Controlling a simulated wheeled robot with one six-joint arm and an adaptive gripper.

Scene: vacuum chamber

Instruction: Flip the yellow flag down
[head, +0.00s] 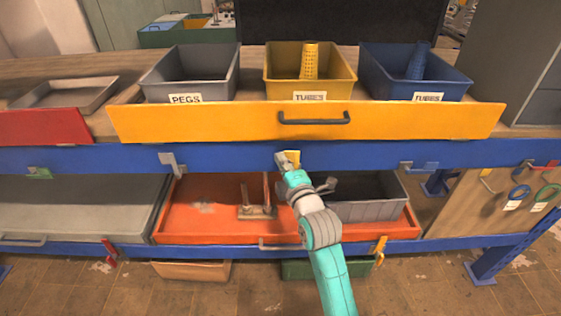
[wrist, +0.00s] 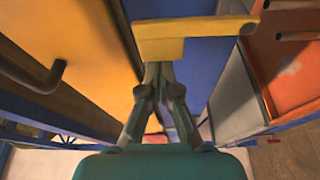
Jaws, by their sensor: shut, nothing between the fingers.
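The yellow flag (head: 293,156) is a small piece at the blue beam, just below the wide yellow drawer front. The wrist view shows it larger as a yellow bar (wrist: 215,30) with a block at one end, lying across the blue strip. My gripper (head: 284,163) is at the flag in the head view and partly covers it. In the wrist view my gripper (wrist: 158,72) has its fingertips together, at the near edge of the flag's block, with nothing between them. Whether they touch it I cannot tell.
The yellow drawer front (head: 200,122) with its dark handle (head: 314,119) juts out above. An orange tray (head: 190,225) sits below.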

